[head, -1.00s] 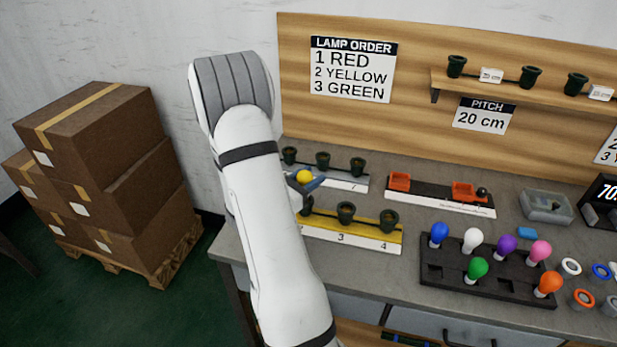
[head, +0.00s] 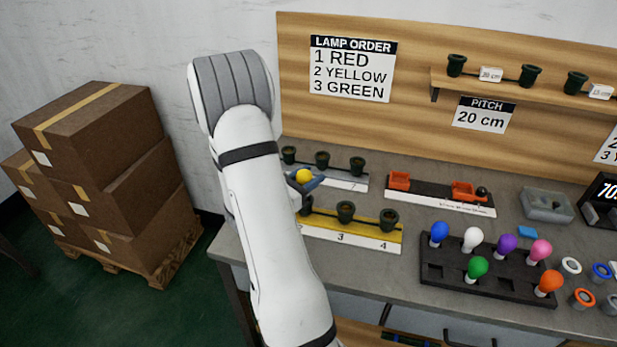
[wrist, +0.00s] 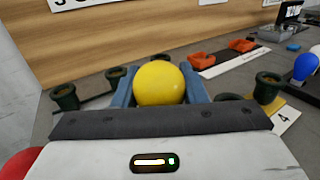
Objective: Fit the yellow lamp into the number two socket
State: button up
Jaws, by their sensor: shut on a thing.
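The yellow lamp (head: 304,176) is round and sits between the blue fingers of my gripper (head: 306,183). The wrist view shows the yellow lamp (wrist: 159,83) with a finger on each side; my gripper (wrist: 160,92) is shut on it. The yellow socket strip (head: 362,240) carries dark green sockets, with the numbers 3 and 4 readable. The socket left of number 3 (head: 306,206) is just below the held lamp in the head view, partly covered; its number is mostly hidden by my arm. The lamp's lower end is hidden.
A white strip with several dark sockets (head: 322,160) lies behind the yellow one. A black rack (head: 435,285) of coloured lamps stands to the right. Something red (wrist: 20,165) shows at the wrist view's lower left. An orange-fitted fixture (head: 440,197) stands at the back.

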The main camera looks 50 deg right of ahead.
jog(key=shift+f+b, duration=1.15)
jog(key=shift+f, duration=0.05)
dwell(0.6)
jog(key=o, duration=1)
jog(key=shift+a, duration=0.1)
jog(key=a, duration=0.7)
jog(key=shift+w+a, duration=0.1)
jog(key=shift+a, duration=0.2)
